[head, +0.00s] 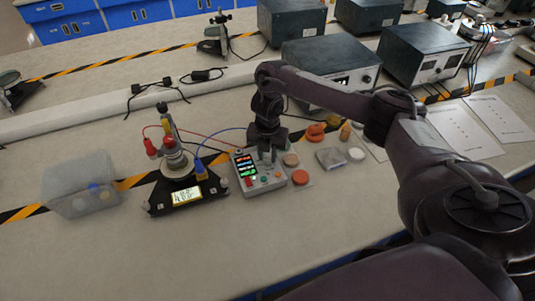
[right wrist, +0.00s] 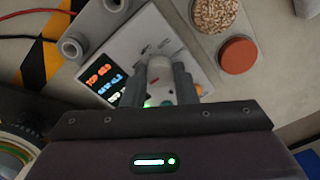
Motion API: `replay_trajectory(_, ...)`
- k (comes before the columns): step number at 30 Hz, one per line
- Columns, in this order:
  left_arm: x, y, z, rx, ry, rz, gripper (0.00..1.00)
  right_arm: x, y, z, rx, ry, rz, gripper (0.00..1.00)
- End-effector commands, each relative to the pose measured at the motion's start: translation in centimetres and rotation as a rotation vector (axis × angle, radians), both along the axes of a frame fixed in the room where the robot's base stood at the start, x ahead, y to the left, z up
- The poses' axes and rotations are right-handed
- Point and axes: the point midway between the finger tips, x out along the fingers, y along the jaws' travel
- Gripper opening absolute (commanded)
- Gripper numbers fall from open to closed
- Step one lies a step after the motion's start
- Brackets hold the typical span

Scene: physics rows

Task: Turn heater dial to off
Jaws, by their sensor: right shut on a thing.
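The heater control box (head: 268,187) is a small grey unit on the bench, with a dark display of coloured text rows on its left side. My right gripper (head: 267,153) reaches down onto the back part of this box. In the right wrist view, the gripper (right wrist: 165,88) is shut on a pale grey dial (right wrist: 160,70) with small markings around it. The fingers hide the dial's sides, and I cannot read its setting. The dial is hidden by the gripper in the head view. My left gripper is not in view.
A black device with a lit display (head: 187,195) stands left of the box, with red and blue cables running nearby. A clear plastic bin (head: 80,190) is farther left. Small round samples, one red-orange (head: 300,177), lie to the right. The front bench is clear.

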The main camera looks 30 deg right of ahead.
Motion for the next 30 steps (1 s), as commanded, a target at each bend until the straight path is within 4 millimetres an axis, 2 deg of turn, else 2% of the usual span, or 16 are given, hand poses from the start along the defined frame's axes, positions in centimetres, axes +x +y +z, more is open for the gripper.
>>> replay_trajectory(14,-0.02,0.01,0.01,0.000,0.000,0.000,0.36,0.24,-0.05,0.28,0.000,-0.007,0.011,0.03)
replay_trajectory(15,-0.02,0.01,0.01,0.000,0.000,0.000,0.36,0.24,-0.05,0.28,0.000,-0.007,0.011,0.31)
replay_trajectory(19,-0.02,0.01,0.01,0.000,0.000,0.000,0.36,0.17,-0.03,0.20,-0.001,-0.005,0.011,0.48)
replay_trajectory(26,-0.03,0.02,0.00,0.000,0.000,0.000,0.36,0.08,-0.01,0.11,0.000,-0.003,0.012,0.48)
replay_trajectory(30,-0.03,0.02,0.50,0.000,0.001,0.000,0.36,0.17,-0.04,1.07,-0.001,-0.005,0.013,0.48)
